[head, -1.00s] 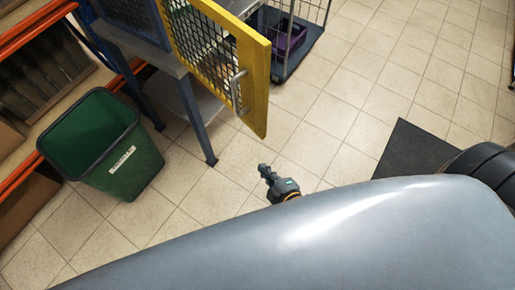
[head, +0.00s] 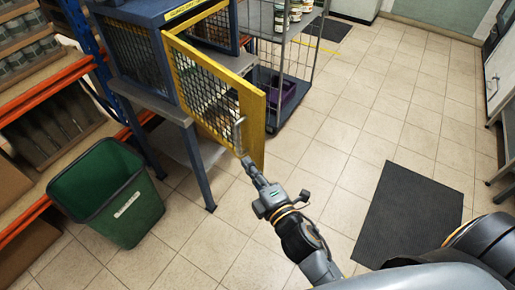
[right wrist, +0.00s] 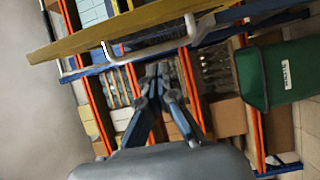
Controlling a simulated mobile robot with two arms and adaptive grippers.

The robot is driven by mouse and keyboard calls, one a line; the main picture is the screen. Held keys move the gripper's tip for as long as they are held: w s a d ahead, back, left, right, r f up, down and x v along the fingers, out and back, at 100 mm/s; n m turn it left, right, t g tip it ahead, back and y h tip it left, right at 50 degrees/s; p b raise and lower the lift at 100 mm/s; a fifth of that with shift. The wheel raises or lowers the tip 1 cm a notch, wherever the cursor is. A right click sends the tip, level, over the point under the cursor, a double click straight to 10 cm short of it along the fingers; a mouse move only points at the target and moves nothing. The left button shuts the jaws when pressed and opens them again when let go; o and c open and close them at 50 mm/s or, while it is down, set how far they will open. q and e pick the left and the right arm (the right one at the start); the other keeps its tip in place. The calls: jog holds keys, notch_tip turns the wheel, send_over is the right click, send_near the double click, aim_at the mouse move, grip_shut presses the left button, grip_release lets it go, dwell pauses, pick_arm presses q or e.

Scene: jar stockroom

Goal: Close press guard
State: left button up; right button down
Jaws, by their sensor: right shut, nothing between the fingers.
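The press guard (head: 212,92), a yellow frame with dark mesh, stands swung open from the blue press housing (head: 135,62). Its grey bar handle (head: 238,135) is near the free edge. My right gripper (head: 249,164) is shut and empty, with its tips just below the handle; I cannot tell whether they touch. In the right wrist view, the closed fingertips (right wrist: 158,70) point towards the guard, with the pale handle (right wrist: 150,46) just beyond them. My left gripper is not in view.
A green bin (head: 112,195) stands on the floor at left, beside orange-and-blue shelving (head: 50,88). A wire cart (head: 285,60) with jars and a purple crate is behind the guard. A dark mat (head: 408,215) lies at right. The tiled floor between is clear.

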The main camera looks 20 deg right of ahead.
aim_at(258, 153)
jog(key=w+d, duration=0.1)
jog(key=w, duration=0.1)
jog(key=w+d+p, duration=0.1)
jog(key=d, duration=0.1)
jog(key=shift+w+d+f+p, duration=0.1)
jog(key=shift+w+d+p, duration=0.1)
jog(key=shift+w+p, duration=0.15)
